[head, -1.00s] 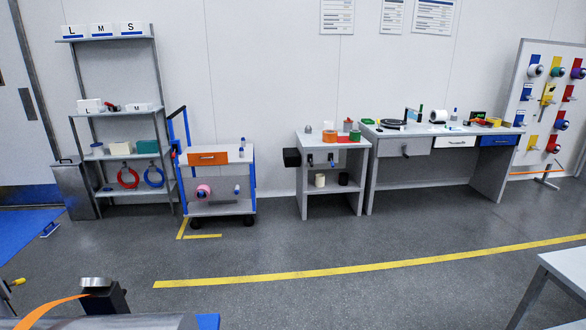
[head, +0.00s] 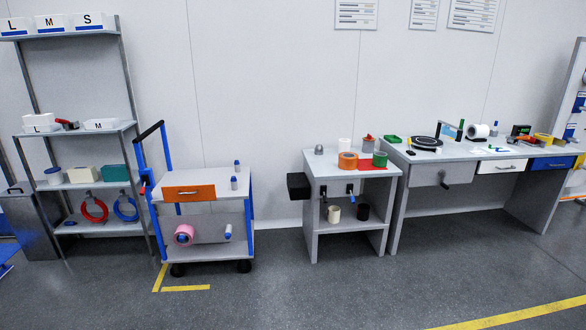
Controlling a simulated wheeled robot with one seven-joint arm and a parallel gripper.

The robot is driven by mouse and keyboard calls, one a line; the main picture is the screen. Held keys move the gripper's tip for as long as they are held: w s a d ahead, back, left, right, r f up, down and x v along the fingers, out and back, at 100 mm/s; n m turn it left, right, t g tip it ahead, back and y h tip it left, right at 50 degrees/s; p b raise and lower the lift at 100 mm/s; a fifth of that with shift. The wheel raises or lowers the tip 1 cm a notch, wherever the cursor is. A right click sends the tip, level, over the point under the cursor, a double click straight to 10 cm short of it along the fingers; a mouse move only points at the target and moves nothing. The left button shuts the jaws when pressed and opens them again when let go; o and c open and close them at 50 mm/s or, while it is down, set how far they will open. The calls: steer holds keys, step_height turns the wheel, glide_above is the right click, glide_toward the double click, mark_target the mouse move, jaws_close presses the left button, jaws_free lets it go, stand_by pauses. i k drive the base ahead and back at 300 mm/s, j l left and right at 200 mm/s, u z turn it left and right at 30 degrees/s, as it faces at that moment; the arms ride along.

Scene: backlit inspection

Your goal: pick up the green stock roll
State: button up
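The green stock roll (head: 380,159) appears to be the small green roll on top of the small grey side table (head: 322,171). It is at the table's right side, on or beside a red sheet (head: 366,165). An orange roll (head: 347,160) stands to its left, a white roll (head: 344,145) behind that, and a small pot with red on it (head: 368,143) just behind the green roll. My gripper is not in view.
A blue-framed cart (head: 210,182) stands left of the side table, and a shelf rack (head: 85,187) farther left. A long workbench (head: 432,160) adjoins on the right. A black box (head: 298,186) juts from the side table's left. The floor in front (head: 330,295) is clear.

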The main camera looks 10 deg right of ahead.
mark_target(379, 159)
steer(key=i, duration=2.55)
steer(key=i+j+z, duration=0.1)
steer(key=i, duration=1.15)
steer(key=i+j, duration=0.1)
steer(key=i, duration=1.2)
